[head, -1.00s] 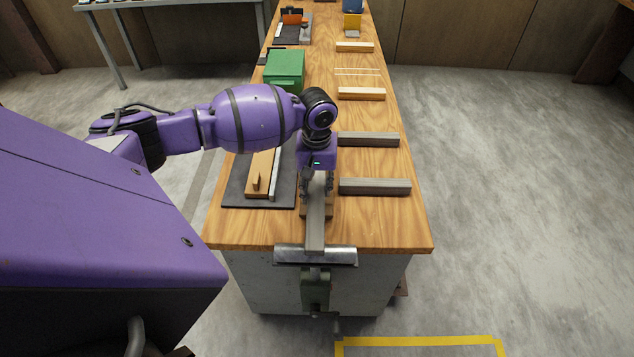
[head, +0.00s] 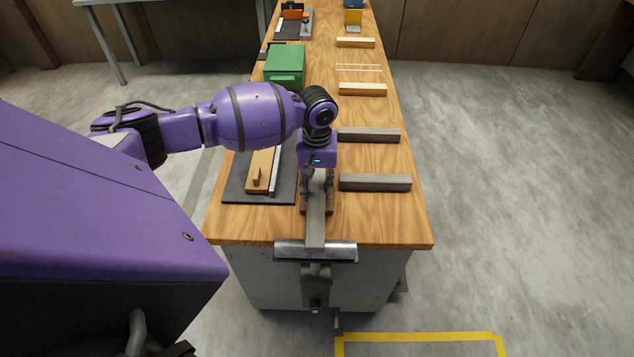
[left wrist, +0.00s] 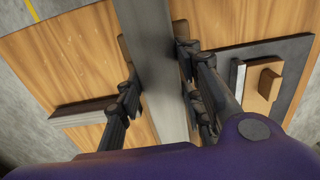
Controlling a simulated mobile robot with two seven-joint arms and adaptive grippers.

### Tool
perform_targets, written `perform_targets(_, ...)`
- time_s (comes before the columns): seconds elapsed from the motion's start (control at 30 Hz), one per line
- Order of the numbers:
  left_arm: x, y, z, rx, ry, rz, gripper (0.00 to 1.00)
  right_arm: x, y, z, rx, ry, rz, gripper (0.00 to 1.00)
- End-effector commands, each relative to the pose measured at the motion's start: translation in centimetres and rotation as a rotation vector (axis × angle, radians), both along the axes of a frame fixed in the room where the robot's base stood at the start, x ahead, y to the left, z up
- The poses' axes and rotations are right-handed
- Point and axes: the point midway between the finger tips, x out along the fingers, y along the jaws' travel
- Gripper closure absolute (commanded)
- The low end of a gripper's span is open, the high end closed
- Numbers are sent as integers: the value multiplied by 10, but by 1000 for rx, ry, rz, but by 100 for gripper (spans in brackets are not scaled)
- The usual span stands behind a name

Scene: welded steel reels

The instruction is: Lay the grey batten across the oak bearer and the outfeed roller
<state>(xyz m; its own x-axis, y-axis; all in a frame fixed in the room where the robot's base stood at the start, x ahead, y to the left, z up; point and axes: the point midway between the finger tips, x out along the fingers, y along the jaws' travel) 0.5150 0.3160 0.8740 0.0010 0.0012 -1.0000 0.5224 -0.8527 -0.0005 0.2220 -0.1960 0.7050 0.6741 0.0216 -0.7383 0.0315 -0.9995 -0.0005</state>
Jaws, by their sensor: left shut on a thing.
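My left gripper (head: 317,186) is shut on the grey batten (head: 315,228), pointing down over the near end of the bench. The batten runs lengthwise toward the front edge. Its near end overlaps the silver outfeed roller (head: 343,251) at that edge; I cannot tell whether it touches. The brown oak bearer (head: 329,209) lies crosswise under the batten, mostly hidden, its ends showing on both sides. In the left wrist view the batten (left wrist: 150,50) passes between the fingers (left wrist: 162,92). My right gripper is not in view.
Two more grey battens (head: 375,182) lie to the right on the bench (head: 400,225). A dark mat (head: 232,190) with a wooden piece (head: 260,170) lies left of the gripper. A green box (head: 285,62) stands farther back. The front right bench corner is clear.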

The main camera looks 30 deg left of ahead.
Motion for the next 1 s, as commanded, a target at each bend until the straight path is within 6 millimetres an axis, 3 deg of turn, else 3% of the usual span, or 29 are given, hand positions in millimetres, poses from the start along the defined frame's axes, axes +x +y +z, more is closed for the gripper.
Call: perform_targets(1.0,0,0,-12,-1,-1,1,99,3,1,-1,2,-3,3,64)
